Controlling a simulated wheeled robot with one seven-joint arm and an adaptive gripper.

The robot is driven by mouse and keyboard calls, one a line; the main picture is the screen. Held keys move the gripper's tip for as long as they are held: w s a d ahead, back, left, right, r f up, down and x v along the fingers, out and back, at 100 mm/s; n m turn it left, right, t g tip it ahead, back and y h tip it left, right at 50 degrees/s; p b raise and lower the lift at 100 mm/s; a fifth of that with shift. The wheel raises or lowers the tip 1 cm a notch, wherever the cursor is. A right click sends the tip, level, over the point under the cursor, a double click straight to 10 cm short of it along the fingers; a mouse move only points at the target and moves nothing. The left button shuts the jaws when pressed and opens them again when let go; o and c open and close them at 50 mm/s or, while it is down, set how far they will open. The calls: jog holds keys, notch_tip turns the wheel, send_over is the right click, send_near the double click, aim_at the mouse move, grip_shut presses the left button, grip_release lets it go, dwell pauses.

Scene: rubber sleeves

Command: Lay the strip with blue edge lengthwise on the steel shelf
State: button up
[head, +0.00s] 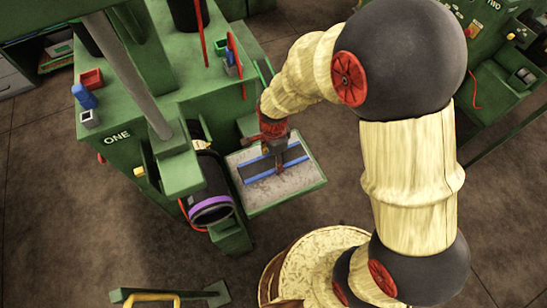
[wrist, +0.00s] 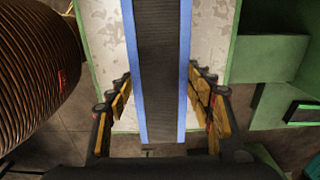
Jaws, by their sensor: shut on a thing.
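The strip with blue edges (head: 257,169) is dark grey with a blue line along each long side. It lies flat over the pale, speckled steel shelf (head: 292,188), which has a green rim. The strip runs parallel to the shelf's back edge. My gripper (head: 279,163) points down at the strip and is shut on it. In the wrist view the strip (wrist: 163,70) runs up the picture between my gripper's two fingers (wrist: 160,108), with the shelf (wrist: 210,35) on both sides. I cannot tell whether the strip touches the shelf.
A black roller with a purple ring (head: 211,210) is just left of the shelf; a ribbed brown cylinder (wrist: 35,60) shows at left in the wrist view. The green machine marked ONE (head: 118,138) stands behind. Brown floor is open in front of the shelf.

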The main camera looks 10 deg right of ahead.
aim_at(273, 168)
jog(key=shift+f+b, duration=0.95)
jog(key=shift+f, duration=0.6)
jog(key=o, duration=1.2)
jog(key=shift+o, duration=0.4)
notch_tip(273, 168, up, 12)
